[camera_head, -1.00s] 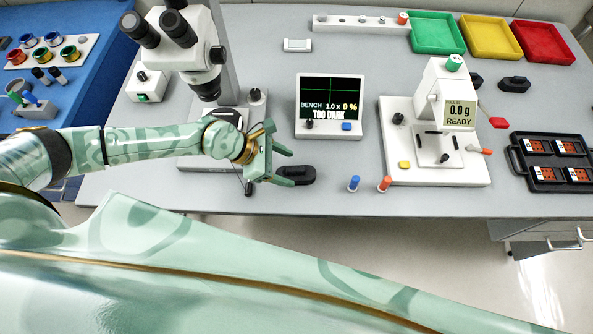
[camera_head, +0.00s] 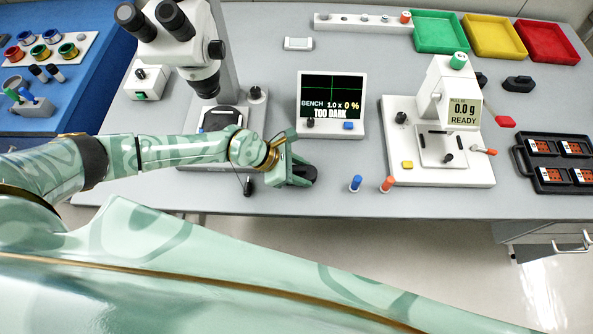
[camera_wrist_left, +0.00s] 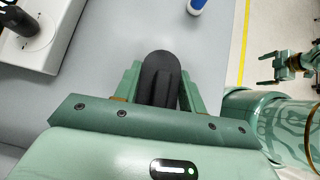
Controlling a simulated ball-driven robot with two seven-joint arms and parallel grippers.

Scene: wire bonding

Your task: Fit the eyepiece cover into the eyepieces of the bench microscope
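The bench microscope (camera_head: 197,45) stands at the back left, with two black eyepieces (camera_head: 131,16) on its head, angled toward me. A black rounded piece with a raised rib, which looks like the eyepiece cover (camera_head: 309,172), lies on the bench in front of the small screen. It also shows in the left wrist view (camera_wrist_left: 160,70). My left gripper (camera_head: 297,162) is down at it, partly hiding it in the head view. In the left wrist view its fingers (camera_wrist_left: 160,82) stand apart on either side of the cover. My right gripper (camera_wrist_left: 264,69) is empty and open over the floor.
The screen (camera_head: 331,101) reads "TOO DARK". Blue (camera_head: 355,183) and orange (camera_head: 387,184) pegs stand right of my left gripper. A white scale (camera_head: 440,172) and a black tray (camera_head: 553,184) lie further right. A small black piece (camera_head: 248,186) stands left of the gripper.

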